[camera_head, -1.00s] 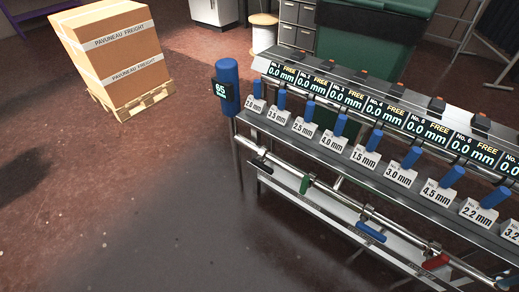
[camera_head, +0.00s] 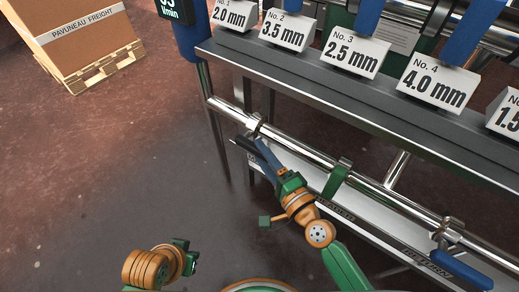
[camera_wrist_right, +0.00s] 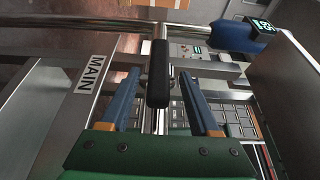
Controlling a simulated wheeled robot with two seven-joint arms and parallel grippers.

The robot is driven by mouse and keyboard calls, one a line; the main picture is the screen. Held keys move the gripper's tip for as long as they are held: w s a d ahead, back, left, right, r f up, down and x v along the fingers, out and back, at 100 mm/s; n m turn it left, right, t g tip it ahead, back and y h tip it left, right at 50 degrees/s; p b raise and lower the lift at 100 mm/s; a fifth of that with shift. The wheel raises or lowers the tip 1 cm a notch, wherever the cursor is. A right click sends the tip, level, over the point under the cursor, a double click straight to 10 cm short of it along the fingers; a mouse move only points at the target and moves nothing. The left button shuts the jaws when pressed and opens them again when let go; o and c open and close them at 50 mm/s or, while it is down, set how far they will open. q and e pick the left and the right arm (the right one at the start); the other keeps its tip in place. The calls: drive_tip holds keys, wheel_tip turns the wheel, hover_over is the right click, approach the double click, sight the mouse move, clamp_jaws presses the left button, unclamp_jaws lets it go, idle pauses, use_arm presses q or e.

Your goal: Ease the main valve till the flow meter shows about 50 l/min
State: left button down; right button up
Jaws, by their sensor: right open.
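The main valve's black lever handle (camera_wrist_right: 158,72) hangs from the upper pipe in the right wrist view, beside a plate marked MAIN (camera_wrist_right: 90,74). My right gripper (camera_wrist_right: 160,88) is open, its blue fingers on either side of the handle with visible gaps. In the head view the right gripper (camera_head: 262,156) reaches the left end of the pipe (camera_head: 300,147), and its fingers partly overlap the dark lever. The blue flow meter (camera_head: 192,42) stands at the rack's left end. My left gripper's fingers do not show.
A green-handled (camera_head: 335,180) and a blue-handled valve (camera_head: 462,270) sit further right along the pipe. The rack top (camera_head: 290,72) carries numbered blocks above my right gripper. The floor between is clear.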

drive_tip(key=shift+x, duration=0.95)
clamp_jaws()
idle(0.6)
